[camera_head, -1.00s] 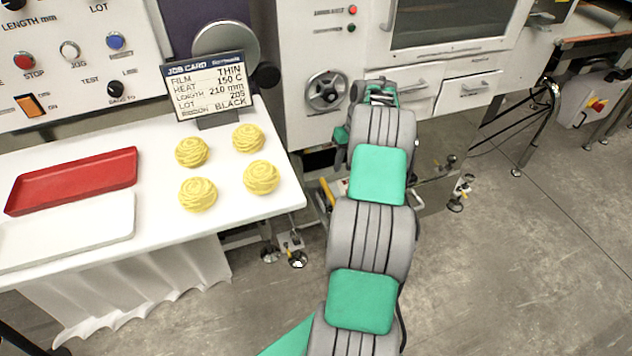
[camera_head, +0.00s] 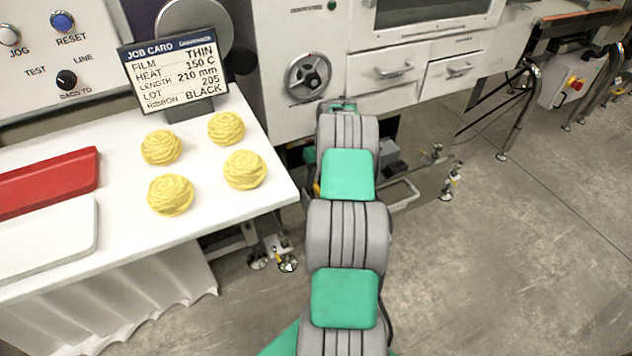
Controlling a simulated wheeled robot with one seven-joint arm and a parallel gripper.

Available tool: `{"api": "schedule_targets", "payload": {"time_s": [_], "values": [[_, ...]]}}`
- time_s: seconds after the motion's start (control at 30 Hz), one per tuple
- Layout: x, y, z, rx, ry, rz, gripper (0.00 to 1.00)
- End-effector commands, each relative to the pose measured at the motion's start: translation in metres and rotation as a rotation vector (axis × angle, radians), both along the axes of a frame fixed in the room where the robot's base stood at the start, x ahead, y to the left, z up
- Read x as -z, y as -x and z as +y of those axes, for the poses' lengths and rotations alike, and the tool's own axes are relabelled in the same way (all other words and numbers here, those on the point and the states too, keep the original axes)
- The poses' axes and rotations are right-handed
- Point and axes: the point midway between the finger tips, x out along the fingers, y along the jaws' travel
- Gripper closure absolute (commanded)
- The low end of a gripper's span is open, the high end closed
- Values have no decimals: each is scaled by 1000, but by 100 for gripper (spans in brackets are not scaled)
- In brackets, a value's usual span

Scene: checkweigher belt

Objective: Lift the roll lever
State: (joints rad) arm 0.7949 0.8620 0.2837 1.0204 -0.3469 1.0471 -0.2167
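I cannot make out the roll lever for certain. A small yellow piece (camera_head: 316,188) shows low beside the left edge of my arm, under the machine front, and it may be part of a lever; most of it is hidden. My arm reaches forward from the bottom of the picture toward the white machine. Only a bit of teal shows beyond its farthest grey link. My gripper's fingers are hidden behind the arm, so I cannot see whether they touch anything.
A white table (camera_head: 265,194) at left holds several yellow rolls, a red tray (camera_head: 45,182), a white tray (camera_head: 50,240) and a job card (camera_head: 173,74). The white machine (camera_head: 362,80) has a handwheel (camera_head: 308,77) and drawers.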

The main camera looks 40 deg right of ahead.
Motion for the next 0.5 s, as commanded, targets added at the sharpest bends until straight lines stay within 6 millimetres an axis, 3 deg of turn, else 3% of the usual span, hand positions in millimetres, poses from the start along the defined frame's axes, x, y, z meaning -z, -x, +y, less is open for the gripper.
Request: {"api": "schedule_targets", "payload": {"time_s": [0.2,0.5], "values": [[1,0,-1,1,0,-1,72],[1,1,-1,2,0,-1,96]]}}
